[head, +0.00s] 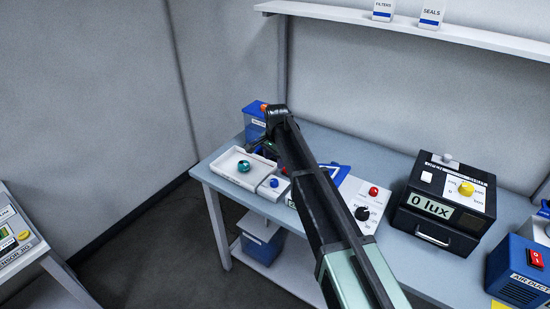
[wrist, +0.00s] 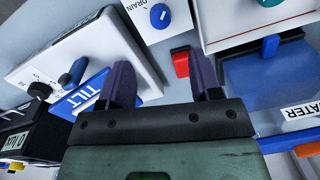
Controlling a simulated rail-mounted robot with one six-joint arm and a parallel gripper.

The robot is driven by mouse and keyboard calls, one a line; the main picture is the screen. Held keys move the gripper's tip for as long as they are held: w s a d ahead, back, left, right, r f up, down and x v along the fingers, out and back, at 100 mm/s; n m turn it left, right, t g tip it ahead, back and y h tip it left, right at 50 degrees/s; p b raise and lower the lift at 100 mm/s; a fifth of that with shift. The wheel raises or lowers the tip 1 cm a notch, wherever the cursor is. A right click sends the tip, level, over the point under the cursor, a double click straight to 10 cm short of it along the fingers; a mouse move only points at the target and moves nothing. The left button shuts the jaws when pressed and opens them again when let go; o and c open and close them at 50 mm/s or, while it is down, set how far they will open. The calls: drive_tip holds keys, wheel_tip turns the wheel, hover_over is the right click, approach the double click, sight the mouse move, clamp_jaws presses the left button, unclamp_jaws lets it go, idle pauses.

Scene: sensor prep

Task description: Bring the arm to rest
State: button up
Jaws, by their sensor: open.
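My gripper (head: 262,148) is at the end of my arm, over the left end of the bench, between the white tray and a blue-lidded tank. In the wrist view its two dark fingers (wrist: 163,64) are spread apart with nothing held between them. A small red part (wrist: 181,64) shows beyond the fingers, close to the right one; I cannot tell its exact distance. My arm reaches across the bench and hides part of what lies under it.
A white tray (head: 222,164) holds a teal round part (head: 244,166). The WATER tank (wrist: 265,75), a blue TILT sign (wrist: 85,97), a white knob panel (head: 377,215) and the 0 lux box (head: 465,221) are near. A shelf (head: 340,14) runs above the bench.

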drive_tip(key=s+d+n, duration=0.4)
drive_tip(key=s+d, duration=0.7)
drive_tip(key=s, duration=0.4)
drive_tip(key=s+d+n, duration=0.4)
drive_tip(key=s+d, duration=0.7)
drive_tip(key=s, duration=0.5)
drive_tip(key=shift+s, duration=0.2)
